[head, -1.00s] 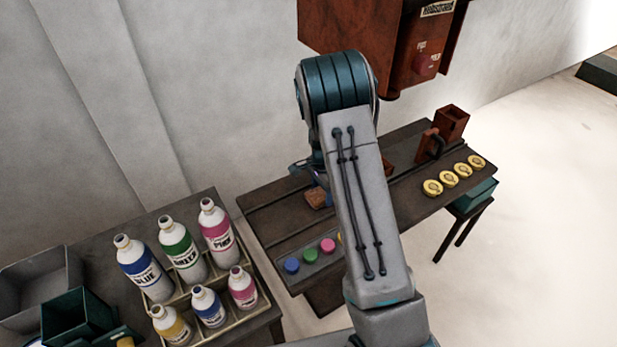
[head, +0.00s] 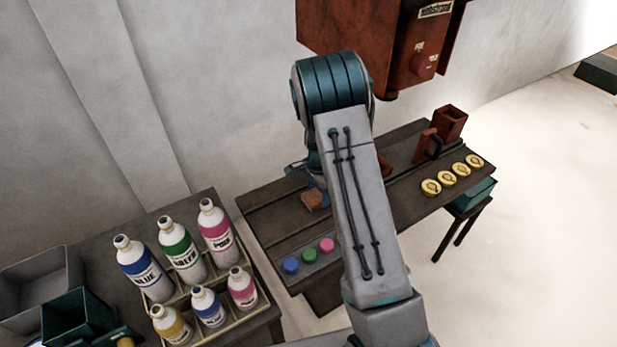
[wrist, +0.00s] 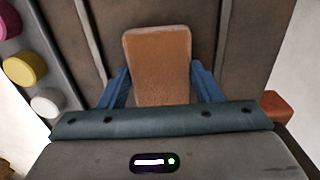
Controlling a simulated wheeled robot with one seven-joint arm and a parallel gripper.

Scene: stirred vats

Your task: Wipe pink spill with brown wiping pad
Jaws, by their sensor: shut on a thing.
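The brown wiping pad (wrist: 160,62) is between the two blue fingers of my gripper (wrist: 160,88) in the wrist view, and the gripper is shut on it. In the head view the pad (head: 313,200) shows just left of my arm, low over the dark table (head: 262,222). I cannot tell whether the pad touches the table. My gripper is mostly hidden behind my arm in the head view. No pink spill shows in either view; my arm covers the middle of the table.
Blue, green and pink buttons (head: 309,255) line the table's front edge. Several yellow discs (head: 453,177) and a rust-red box (head: 449,122) stand at the right. A rust-red machine (head: 372,40) hangs above. A crate of bottles (head: 222,316) stands on the left table.

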